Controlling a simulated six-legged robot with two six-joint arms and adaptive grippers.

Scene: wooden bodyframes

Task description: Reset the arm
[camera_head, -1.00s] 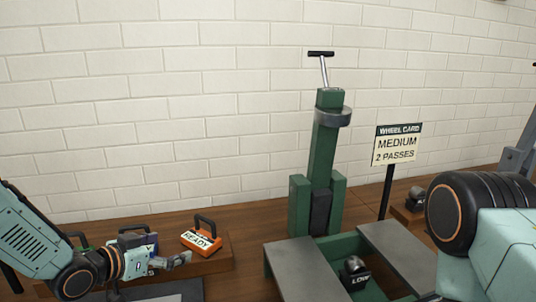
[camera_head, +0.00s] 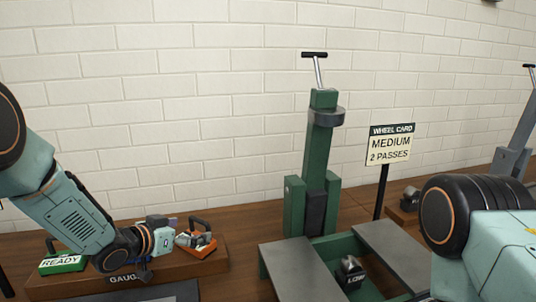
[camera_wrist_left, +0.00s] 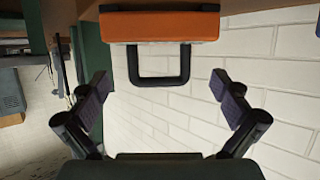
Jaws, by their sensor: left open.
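My left gripper (camera_head: 170,230) is open and empty. It is beside the orange block (camera_head: 203,246) with a dark handle and partly hides it in the head view. In the left wrist view the open fingers (camera_wrist_left: 163,100) are spread apart. The orange block (camera_wrist_left: 160,27) appears upside down beyond them, with its handle between the fingers' directions and nothing gripped. My right arm shows at the right of the head view, but its gripper is out of view.
A green block marked READY (camera_head: 62,263) sits at the left of the wooden gauge rack (camera_head: 180,269). A green press (camera_head: 318,165) stands at centre, with grey plates (camera_head: 292,268) in front. A sign reading MEDIUM, 2 PASSES (camera_head: 390,146) stands right of it.

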